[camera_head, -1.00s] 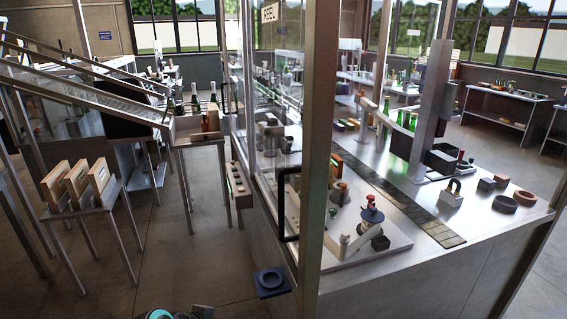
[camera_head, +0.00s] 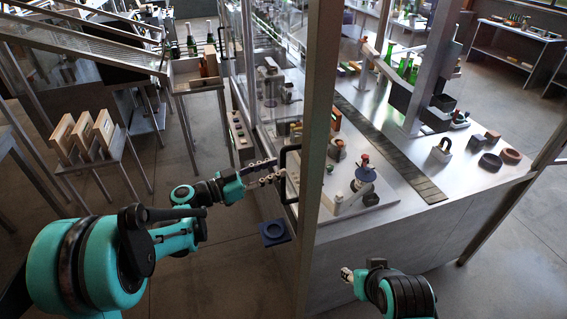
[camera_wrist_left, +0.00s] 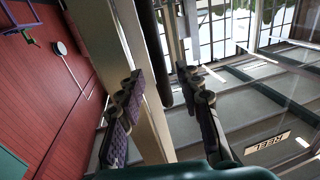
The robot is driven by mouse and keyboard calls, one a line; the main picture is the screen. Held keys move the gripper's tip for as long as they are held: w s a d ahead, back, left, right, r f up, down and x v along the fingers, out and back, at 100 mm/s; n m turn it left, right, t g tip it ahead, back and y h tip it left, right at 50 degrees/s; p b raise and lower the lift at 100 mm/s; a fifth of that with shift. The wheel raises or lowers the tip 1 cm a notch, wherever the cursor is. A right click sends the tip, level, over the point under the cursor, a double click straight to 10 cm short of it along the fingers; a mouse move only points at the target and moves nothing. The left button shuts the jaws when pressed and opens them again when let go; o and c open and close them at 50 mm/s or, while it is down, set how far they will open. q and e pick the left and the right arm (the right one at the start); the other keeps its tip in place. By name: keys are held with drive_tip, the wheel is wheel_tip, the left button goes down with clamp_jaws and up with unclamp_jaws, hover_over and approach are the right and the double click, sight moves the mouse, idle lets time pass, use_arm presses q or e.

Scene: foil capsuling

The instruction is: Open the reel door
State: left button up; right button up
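The reel door is a clear panel (camera_head: 268,128) on the near left side of the enclosure, and it looks closed. Its black C-shaped handle (camera_head: 284,190) stands upright beside the grey corner post. My left gripper (camera_head: 278,169) is open, its two fingers pointing right at the upper part of the handle. In the left wrist view, the fingers (camera_wrist_left: 168,103) stand apart with a dark bar, apparently the handle (camera_wrist_left: 163,60), between them in the picture; I cannot tell whether they touch it. My right gripper (camera_head: 347,275) is low in front of the bench, its fingers too small to read.
The grey corner post (camera_head: 318,130) stands just right of the handle. A blue pad (camera_head: 274,232) sits low beside the bench. A stand with wooden boxes (camera_head: 85,135) and a bottle crate (camera_head: 187,80) are on the left. A REEL sign (camera_wrist_left: 273,141) shows in the wrist view.

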sight(283, 165)
use_arm(q)
drive_tip(key=x, duration=0.3)
drive_tip(key=shift+w+d, duration=0.2)
drive_tip(key=shift+d, duration=0.1)
drive_tip(key=shift+c, duration=0.3)
clamp_jaws()
